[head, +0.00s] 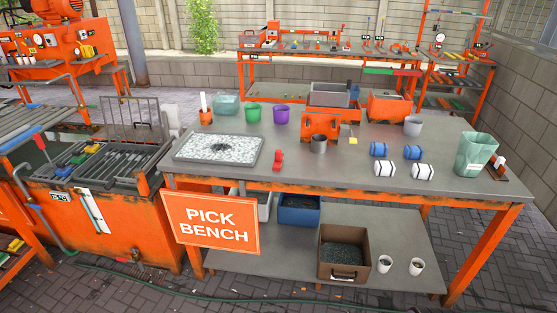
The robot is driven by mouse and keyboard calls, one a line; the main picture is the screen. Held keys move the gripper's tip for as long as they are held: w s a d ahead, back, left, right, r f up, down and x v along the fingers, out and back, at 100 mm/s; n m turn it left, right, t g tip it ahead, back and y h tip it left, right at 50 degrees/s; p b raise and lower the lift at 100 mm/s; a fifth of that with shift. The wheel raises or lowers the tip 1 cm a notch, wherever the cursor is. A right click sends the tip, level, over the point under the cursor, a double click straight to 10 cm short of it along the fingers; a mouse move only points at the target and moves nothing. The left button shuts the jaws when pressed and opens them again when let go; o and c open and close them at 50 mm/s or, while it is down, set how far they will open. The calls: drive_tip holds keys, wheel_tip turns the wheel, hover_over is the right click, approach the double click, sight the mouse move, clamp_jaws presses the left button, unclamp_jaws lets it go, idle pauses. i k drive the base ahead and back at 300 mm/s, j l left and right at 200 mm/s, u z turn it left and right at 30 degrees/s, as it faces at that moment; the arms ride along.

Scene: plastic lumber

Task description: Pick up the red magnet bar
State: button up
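A small red object (278,160), which looks like the red magnet bar, sits on the grey top of the pick bench (240,180), near the front and left of centre. It stands just right of a grey tray (262,158) filled with pale granules and left of a grey cup (318,144). It is too small to make out its exact shape. Nothing covers it. My gripper is not in view.
Blue rolls (379,149) and white rolls (384,169) lie to the right. Green (253,112) and purple (281,115) cups stand behind. A "PICK BENCH" sign (210,223) hangs in front. The bench's front middle is clear.

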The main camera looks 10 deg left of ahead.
sight(278, 158)
drive_tip(key=i+j+u, duration=0.3)
drive_tip(key=i, duration=0.6)
drive_tip(key=i+u, duration=0.3)
drive_tip(key=i, duration=0.65)
